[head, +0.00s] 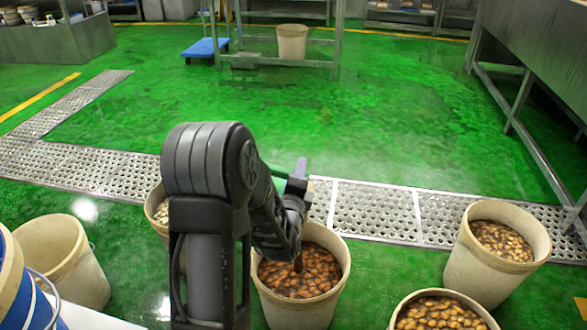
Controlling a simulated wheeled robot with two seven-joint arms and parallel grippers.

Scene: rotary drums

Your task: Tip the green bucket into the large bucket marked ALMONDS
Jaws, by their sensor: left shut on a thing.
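My left gripper (297,186) is in the middle of the head view, above and behind the far rim of a large cream bucket (298,312) holding brown nuts in dark liquid. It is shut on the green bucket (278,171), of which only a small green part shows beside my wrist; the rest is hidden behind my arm. I cannot tell its tilt or contents. No ALMONDS marking is readable on any bucket. My right gripper is not in view.
More large buckets with nuts stand at the right (480,265), at the bottom right (440,312) and behind my arm (157,222). A cream bucket (75,270) and a blue-banded container (18,290) stand at the left. A metal drain grating (375,212) crosses the wet green floor.

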